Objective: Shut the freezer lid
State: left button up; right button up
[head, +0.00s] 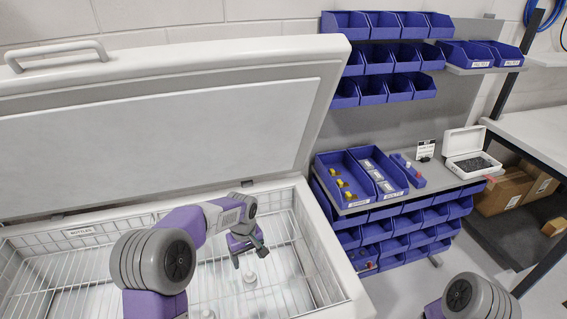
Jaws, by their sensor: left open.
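The freezer lid (160,130) stands raised, leaning back against the wall behind the chest. Its handle (55,52) is on the upper edge at the far left. The freezer chest (335,262) is open, with wire baskets (75,262) inside. My left arm reaches over the chest from the front. My left gripper (249,256) points down over the basket area, below the lid, open and apart from the lid and its handle. A white bottle-like thing (250,279) is just below the fingers; contact is unclear. My right gripper is out of view; only part of that arm shows at lower right.
Right of the freezer is a rack of blue bins (395,225) with a shelf carrying a white open case (468,150). Further right are a table (535,130) and cardboard boxes (505,190). Open floor (400,290) lies right of the chest.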

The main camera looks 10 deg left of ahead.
aim_at(102, 128)
jog(key=u, duration=0.1)
jog(key=k, duration=1)
jog(key=z, duration=0.1)
